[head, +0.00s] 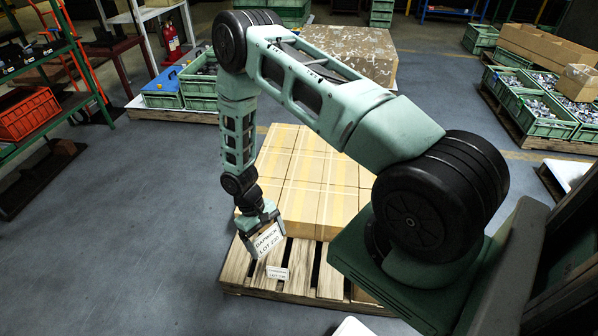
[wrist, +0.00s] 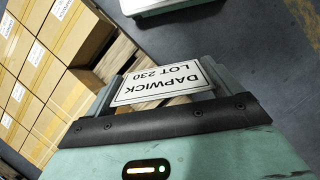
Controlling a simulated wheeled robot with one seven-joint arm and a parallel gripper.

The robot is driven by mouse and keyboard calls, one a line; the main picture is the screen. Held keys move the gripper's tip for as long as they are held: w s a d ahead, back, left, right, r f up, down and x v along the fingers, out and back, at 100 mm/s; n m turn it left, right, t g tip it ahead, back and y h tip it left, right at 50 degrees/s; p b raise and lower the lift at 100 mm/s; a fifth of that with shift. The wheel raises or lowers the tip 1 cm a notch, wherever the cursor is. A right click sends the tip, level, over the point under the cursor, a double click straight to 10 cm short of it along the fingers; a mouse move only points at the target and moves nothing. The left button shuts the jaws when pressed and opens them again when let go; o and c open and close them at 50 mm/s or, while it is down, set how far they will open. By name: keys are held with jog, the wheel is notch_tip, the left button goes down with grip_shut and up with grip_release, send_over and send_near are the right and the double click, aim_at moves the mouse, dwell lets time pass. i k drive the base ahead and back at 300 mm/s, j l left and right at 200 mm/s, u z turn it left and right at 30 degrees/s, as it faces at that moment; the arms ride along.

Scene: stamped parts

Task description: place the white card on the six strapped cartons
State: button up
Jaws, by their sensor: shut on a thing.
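The six strapped cartons (head: 310,178) stand as a tan block on a wooden pallet (head: 237,268). My arm hides part of their top. My gripper and the card are at the near left edge of the block, over the bare pallet slats. In the wrist view carton sides with white labels (wrist: 18,92) show at the left.
A smaller white label (head: 277,274) shows at the pallet just below the card. A large mottled carton (head: 350,52) stands behind. Green crates (head: 540,112) are at the right, a red-crate shelf (head: 28,115) at the left. The floor left of the pallet is clear.

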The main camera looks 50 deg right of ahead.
aim_at(320, 159)
jog(key=i+j+u, duration=0.6)
jog(key=i, duration=0.4)
jog(key=i+j+u, duration=0.15)
jog(key=i+u, duration=0.15)
jog(key=i, duration=0.2)
jog(key=i+z, duration=0.3)
jog(key=i, duration=0.3)
jog(key=i+z, duration=0.3)
jog(key=i, duration=0.25)
jog(key=i+j+z, duration=0.25)
jog(key=i, duration=0.35)
jog(key=i+l+z, duration=0.2)
jog(key=i+z, duration=0.6)
jog(key=i, duration=0.15)
jog(key=i+z, duration=0.4)
jog(key=i+j+z, duration=0.35)
jog(key=i, duration=0.15)
jog(key=i+l+z, duration=0.1)
jog(key=i+z, duration=0.8)
jog(key=i+j+z, duration=0.25)
jog(key=i+z, duration=0.2)
jog(key=i+l+z, duration=0.1)
jog(key=z, duration=0.3)
jog(key=i+z, duration=0.45)
jog(key=i+j+z, duration=0.1)
jog(key=z, duration=0.3)
jog(key=i+j+z, duration=0.15)
jog(key=z, duration=0.25)
jog(key=i, duration=0.05)
